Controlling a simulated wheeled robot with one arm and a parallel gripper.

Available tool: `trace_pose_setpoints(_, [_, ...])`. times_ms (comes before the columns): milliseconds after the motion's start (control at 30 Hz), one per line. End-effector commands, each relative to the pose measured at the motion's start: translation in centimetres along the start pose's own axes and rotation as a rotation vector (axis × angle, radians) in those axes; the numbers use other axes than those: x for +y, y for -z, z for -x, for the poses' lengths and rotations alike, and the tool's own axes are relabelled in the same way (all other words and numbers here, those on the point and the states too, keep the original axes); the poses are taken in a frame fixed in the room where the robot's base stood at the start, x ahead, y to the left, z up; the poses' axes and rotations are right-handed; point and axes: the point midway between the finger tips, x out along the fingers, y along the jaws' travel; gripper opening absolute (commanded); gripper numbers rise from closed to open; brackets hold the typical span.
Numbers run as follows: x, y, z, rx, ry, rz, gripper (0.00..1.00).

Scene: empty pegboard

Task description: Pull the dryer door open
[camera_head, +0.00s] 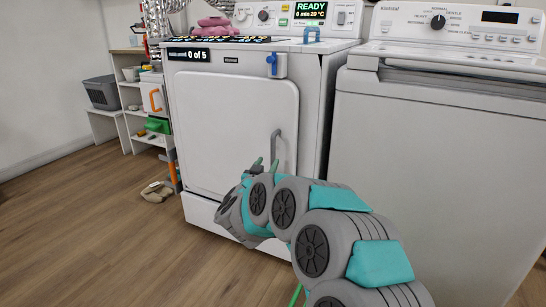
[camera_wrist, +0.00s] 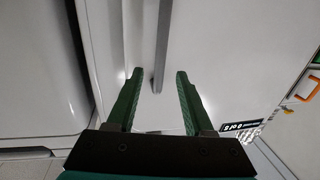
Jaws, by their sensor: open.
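The dryer door (camera_head: 235,125) is a white panel on the front of the left machine and looks shut. Its grey vertical handle (camera_head: 277,140) is on the right side of the door. My arm hides the door's lower right corner.
A second white machine (camera_head: 430,150) stands close on the right. A blue latch-like part (camera_head: 272,64) is on the dryer's upper front. Shelves (camera_head: 130,95) and slippers (camera_head: 157,191) are at the left. The wooden floor (camera_head: 90,230) in front is clear.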

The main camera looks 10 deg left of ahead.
Motion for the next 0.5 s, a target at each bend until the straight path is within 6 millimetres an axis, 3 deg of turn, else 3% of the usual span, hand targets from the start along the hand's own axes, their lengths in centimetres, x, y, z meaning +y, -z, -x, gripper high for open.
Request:
trace_pose_setpoints(167, [0.0, -0.2, -1.1, -0.002, -0.001, 0.000, 0.52])
trace_pose_setpoints(500, [0.1, 0.0, -5.5, 0.002, -0.001, -0.001, 0.52])
